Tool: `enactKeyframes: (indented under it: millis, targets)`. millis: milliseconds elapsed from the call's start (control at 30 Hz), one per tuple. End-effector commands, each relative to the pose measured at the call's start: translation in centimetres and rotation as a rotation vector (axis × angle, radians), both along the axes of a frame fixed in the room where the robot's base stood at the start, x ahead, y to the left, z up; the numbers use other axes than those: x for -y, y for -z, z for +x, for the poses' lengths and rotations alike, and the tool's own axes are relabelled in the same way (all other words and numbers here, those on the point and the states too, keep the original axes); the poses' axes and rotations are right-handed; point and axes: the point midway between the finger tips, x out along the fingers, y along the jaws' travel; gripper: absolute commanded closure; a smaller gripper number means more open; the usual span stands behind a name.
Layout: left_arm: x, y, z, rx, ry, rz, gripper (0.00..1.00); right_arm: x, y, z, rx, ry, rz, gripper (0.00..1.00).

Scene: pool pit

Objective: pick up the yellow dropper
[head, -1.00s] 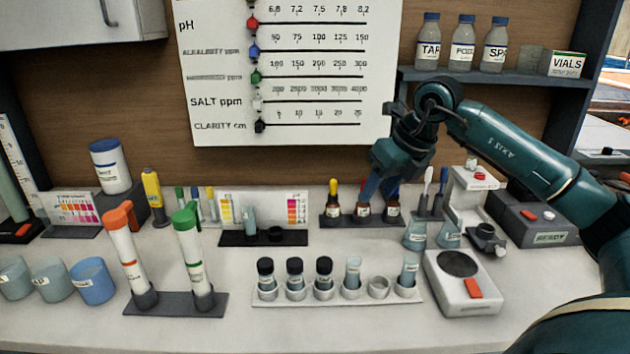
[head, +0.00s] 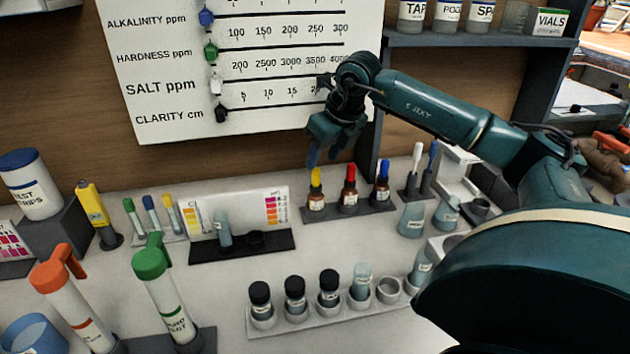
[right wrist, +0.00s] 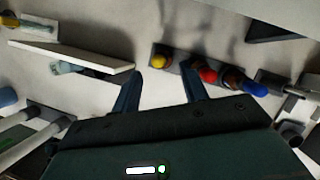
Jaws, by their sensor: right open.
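The yellow dropper (head: 316,187) is a brown bottle with a yellow bulb, upright at the left end of a dark rack (head: 365,210). In the right wrist view its yellow bulb (right wrist: 160,61) lies beyond the fingertips, between their lines. The red dropper (head: 349,187) and blue dropper (head: 381,187) stand to its right in the same rack. My right gripper (head: 323,154) is open and empty, fingers pointing down, just above the yellow dropper. In the right wrist view the gripper (right wrist: 160,78) has one finger near the red bulb (right wrist: 207,75). My left gripper is not in view.
A comparator block (head: 240,215) with colour cards stands left of the rack. Pale flasks (head: 411,218) and brushes (head: 416,170) stand to its right. A row of capped vials (head: 295,293) is in front. Bare counter lies between the rack and the vials.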

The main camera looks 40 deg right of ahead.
Motion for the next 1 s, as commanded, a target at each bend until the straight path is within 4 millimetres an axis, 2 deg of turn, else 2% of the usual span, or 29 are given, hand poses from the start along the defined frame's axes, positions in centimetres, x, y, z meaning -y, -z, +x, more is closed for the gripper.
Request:
enactKeyframes:
  millis: [233, 367, 500, 800, 1000]
  targets:
    - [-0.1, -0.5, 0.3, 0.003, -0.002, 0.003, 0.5, -0.1, 1.8, 0.7, -0.003, -0.001, 0.001, 0.56]
    - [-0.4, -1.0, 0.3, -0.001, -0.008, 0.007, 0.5, -0.3, 3.7, 1.3, -0.004, 0.0, 0.001, 0.56]
    - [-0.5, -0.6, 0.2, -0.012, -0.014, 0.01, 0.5, -0.3, 5.3, 2.0, -0.002, 0.0, 0.002, 0.56]
    - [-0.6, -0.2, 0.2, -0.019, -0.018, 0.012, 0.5, -0.3, 5.8, 2.2, 0.0, 0.0, 0.001, 0.56]
    - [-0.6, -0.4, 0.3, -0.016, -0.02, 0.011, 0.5, -0.3, 5.8, 2.2, 0.0, 0.0, 0.001, 0.73]
